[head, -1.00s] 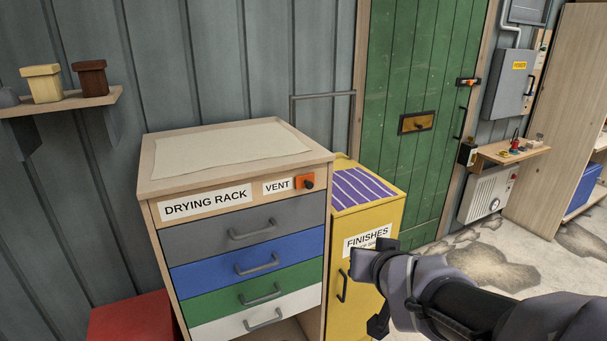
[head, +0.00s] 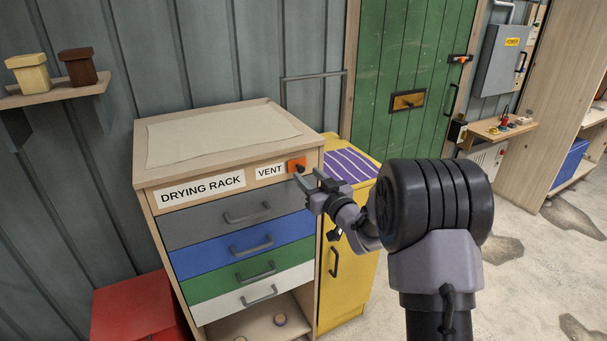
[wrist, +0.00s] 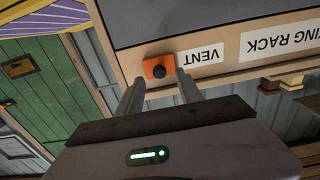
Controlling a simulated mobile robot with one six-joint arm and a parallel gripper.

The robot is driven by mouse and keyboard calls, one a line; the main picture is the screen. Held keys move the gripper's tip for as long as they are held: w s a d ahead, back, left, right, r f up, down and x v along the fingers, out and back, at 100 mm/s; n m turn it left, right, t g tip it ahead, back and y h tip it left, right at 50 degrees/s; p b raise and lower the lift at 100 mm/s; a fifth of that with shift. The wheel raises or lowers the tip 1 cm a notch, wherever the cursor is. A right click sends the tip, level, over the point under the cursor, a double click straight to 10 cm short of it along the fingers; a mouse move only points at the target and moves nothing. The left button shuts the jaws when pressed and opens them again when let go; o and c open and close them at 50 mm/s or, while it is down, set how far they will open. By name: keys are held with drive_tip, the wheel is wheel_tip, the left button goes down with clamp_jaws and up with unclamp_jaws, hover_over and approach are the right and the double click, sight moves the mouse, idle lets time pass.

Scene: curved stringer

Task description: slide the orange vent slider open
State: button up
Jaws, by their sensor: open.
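The orange vent slider (head: 296,165) sits at the right end of the drying rack's top front panel, beside the VENT label (head: 270,170). It has a black knob. In the wrist view the image is upside down; the orange slider (wrist: 158,67) with its dark knob (wrist: 159,72) lies just beyond my fingertips, roughly between them. My gripper (head: 307,180) is open and empty, close in front of and slightly below the slider in the head view. It also shows in the wrist view (wrist: 159,82), with the two fingers apart. Contact with the knob cannot be told.
The drying rack (head: 152,175) has grey, blue, green and white drawers with handles below the slider. A yellow finishes cabinet (head: 346,285) stands right of it, partly behind my arm. A red box (head: 130,305) is at lower left. Open floor lies to the right.

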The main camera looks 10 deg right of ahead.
sight(302, 170)
drive_tip(key=shift+x, duration=1.75)
clamp_jaws()
